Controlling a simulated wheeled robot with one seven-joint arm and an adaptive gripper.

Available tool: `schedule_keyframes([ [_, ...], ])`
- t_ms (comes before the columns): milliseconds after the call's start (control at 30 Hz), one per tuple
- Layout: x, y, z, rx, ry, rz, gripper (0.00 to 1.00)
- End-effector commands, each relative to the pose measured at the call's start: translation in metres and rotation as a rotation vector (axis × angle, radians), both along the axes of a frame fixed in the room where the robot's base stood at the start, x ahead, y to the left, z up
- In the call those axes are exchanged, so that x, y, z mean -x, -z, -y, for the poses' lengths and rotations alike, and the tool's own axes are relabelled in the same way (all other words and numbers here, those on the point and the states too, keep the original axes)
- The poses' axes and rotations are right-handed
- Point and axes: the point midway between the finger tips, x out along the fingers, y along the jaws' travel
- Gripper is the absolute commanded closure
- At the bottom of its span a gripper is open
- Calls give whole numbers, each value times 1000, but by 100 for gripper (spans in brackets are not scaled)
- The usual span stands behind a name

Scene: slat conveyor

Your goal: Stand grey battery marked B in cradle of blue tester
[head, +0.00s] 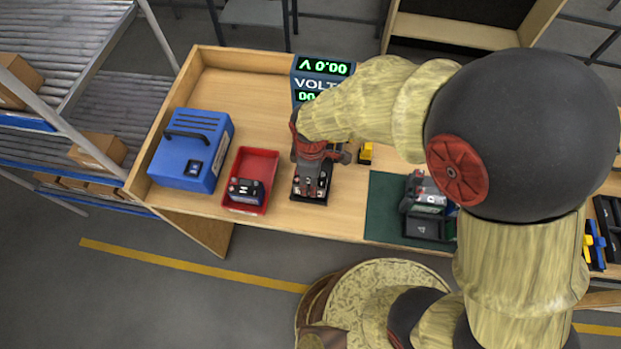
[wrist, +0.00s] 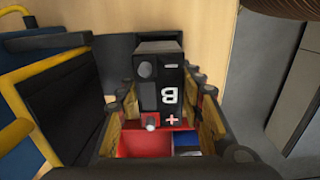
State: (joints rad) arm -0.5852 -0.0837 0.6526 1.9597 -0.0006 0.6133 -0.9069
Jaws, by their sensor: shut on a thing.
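My gripper (head: 311,181) is over the bench in front of the blue tester (head: 298,78), whose green readout shows above. In the wrist view my gripper (wrist: 163,105) is shut on the dark grey battery (wrist: 148,92), with a white B, a minus sign and a red plus on its face. The B appears upside down there. The tester's yellow-edged blue body (wrist: 18,48) shows at the left of the wrist view, with a black part beside the battery. My arm hides much of the tester in the head view. I cannot tell where the cradle is or whether the battery touches anything.
A red tray (head: 263,163) holding another battery (head: 246,191) lies left of my gripper. A blue box with a handle (head: 187,152) stands at the far left. A green mat (head: 382,208) with dark items is at the right. A small yellow object (head: 366,152) lies between.

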Motion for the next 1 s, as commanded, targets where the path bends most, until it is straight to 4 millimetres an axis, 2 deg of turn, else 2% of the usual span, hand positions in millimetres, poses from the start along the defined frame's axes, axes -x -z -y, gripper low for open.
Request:
schedule_keyframes([
  [367,0,1,0,-1,0,1,96],
  [1000,-1,15,0,-1,0,1,96],
])
